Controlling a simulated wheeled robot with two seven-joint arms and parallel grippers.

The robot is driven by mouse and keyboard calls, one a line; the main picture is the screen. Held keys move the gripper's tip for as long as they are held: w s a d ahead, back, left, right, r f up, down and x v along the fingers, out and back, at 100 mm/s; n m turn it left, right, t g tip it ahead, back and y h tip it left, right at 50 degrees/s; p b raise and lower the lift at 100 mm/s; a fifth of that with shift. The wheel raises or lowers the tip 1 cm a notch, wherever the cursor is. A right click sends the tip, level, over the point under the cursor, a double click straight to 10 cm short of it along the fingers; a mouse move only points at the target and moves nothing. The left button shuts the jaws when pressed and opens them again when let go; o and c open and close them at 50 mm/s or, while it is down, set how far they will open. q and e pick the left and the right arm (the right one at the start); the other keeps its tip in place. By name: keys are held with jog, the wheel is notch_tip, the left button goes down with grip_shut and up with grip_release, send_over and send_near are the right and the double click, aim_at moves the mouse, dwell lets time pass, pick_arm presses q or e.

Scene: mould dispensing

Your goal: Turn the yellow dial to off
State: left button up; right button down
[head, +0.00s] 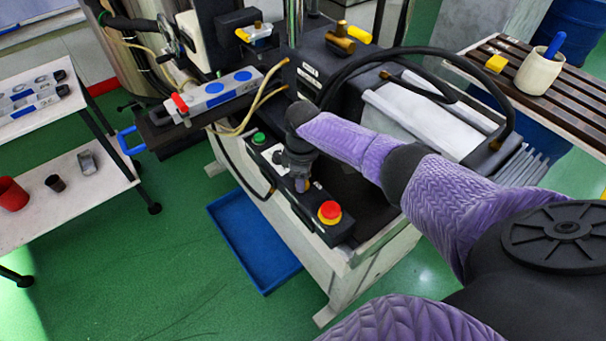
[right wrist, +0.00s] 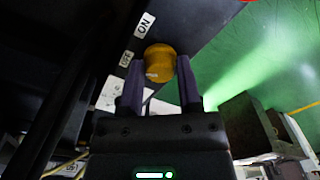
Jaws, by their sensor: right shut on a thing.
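The yellow dial (right wrist: 160,60) sits on a dark control box (head: 335,231), between the two fingers of my right gripper (right wrist: 160,77). The fingers are shut on its sides. A small white mark shows on the dial's near lower-left side. An ON label (right wrist: 145,25) and an OFF label (right wrist: 126,60) lie on the panel to the left of the dial. In the head view my right gripper (head: 300,183) points down at the box and mostly hides the dial. My left gripper is not in view.
A red button (head: 330,211) on a yellow base stands at the box's near end, and a green button (head: 259,138) at its far end. A black machine with hoses (head: 330,70) stands behind. A blue tray (head: 253,240) lies on the green floor.

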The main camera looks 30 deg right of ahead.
jog(key=shift+n, duration=0.6)
jog(key=shift+c, duration=1.4)
grip_release()
notch_tip(320, 180, up, 9)
jog(key=p, duration=0.3)
jog(key=shift+r+p, duration=0.1)
jog(key=shift+p, duration=0.25)
jog(key=shift+r, duration=0.4)
